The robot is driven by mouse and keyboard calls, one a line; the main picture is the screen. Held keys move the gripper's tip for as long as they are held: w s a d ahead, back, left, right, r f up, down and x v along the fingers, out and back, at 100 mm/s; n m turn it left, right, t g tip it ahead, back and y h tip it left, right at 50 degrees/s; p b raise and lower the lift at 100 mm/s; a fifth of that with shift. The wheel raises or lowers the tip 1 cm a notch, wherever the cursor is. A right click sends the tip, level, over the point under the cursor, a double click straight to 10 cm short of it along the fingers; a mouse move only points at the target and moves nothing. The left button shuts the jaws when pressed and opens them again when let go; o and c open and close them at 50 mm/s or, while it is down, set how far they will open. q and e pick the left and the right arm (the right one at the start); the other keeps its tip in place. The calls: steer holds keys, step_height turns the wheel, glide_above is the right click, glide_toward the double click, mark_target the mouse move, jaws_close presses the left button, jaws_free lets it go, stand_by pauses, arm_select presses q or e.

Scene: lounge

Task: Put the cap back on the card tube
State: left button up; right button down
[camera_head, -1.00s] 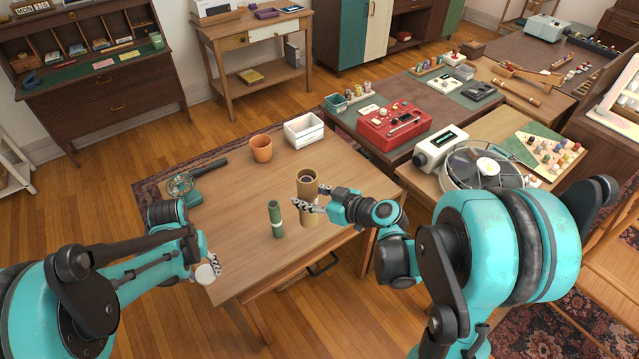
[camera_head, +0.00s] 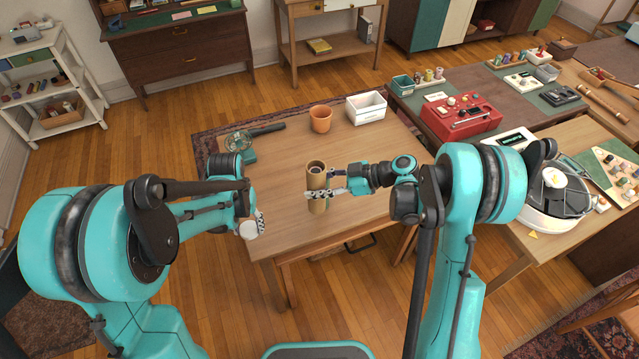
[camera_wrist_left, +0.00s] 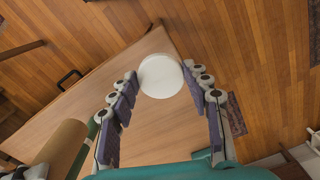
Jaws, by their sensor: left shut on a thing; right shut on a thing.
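The card tube (camera_head: 316,174) is a brown cylinder with its open end up, near the front of the wooden table (camera_head: 375,200). My right gripper (camera_head: 326,194) is shut around it from the right. I cannot tell whether its base touches the table. The brown tube also shows at lower left in the left wrist view (camera_wrist_left: 62,143). My left gripper (camera_head: 252,226) is shut on the round white cap (camera_wrist_left: 161,76), held between its fingertips. The cap shows small in the head view (camera_head: 247,230), at the table's left front edge, apart from the tube and left of it.
An orange pot (camera_head: 321,119) and a white box (camera_head: 366,107) stand at the table's back. The green cylinder is not clearly visible behind the tube and right gripper.

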arm_select(q)
steer(key=w+d+r, duration=0.4)
steer(key=d+r, duration=0.5)
steer(key=r, duration=0.3)
steer(key=w+d+r, duration=0.5)
steer(key=d+r, duration=0.5)
steer(key=r, duration=0.1)
steer(key=shift+d+r, duration=0.15)
steer(key=shift+r, duration=0.25)
steer(key=shift+f, duration=2)
steer(key=shift+s, duration=0.1)
steer(key=shift+f, duration=0.9)
steer(key=shift+f, duration=0.6)
